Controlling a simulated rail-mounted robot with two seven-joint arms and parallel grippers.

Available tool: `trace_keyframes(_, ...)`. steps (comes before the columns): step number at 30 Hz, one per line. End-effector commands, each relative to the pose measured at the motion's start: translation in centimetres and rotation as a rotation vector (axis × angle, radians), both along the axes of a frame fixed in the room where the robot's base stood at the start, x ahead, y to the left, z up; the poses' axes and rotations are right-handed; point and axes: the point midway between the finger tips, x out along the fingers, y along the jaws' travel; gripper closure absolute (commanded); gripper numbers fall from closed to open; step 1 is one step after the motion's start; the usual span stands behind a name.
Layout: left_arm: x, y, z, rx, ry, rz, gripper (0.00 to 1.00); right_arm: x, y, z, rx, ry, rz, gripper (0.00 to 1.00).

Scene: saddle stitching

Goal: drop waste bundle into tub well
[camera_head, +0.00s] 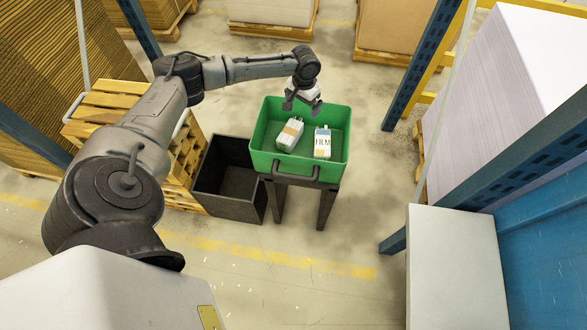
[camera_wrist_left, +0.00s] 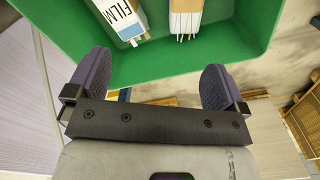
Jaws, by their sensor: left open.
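A green tub (camera_head: 338,115) stands on a dark stand in the middle of the head view; its green wall (camera_wrist_left: 165,72) also shows in the left wrist view. Two white bundles lie apart inside it. One bundle (camera_head: 290,134) has a tan band and lies tilted on the left; it also shows in the wrist view (camera_wrist_left: 186,18). The other is labelled FILM (camera_head: 322,143) and lies on the right; its label is clear in the wrist view (camera_wrist_left: 122,16). My left gripper (camera_head: 302,105) is open and empty above the tub's back rim. My right gripper is not in view.
A black open bin (camera_head: 230,182) stands left of the tub, beside stacked wooden pallets (camera_head: 108,105). Blue rack posts (camera_head: 425,62) and a grey panel (camera_head: 455,265) are on the right. The floor in front of the tub is clear.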

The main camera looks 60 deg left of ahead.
Motion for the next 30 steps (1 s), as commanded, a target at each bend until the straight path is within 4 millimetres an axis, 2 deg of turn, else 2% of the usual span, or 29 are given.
trace_keyframes(1,0.0,0.1,1.2,0.002,-0.001,0.0,0.01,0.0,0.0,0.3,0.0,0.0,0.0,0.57)
trace_keyframes(6,0.0,0.0,3.9,0.001,-0.002,-0.001,0.01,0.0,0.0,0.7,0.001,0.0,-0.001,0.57)
trace_keyframes(12,0.0,0.0,5.7,0.0,-0.001,0.001,0.01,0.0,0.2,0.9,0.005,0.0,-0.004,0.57)
trace_keyframes(30,0.0,0.0,6.2,0.0,0.0,0.0,0.01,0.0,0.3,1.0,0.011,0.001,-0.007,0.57)
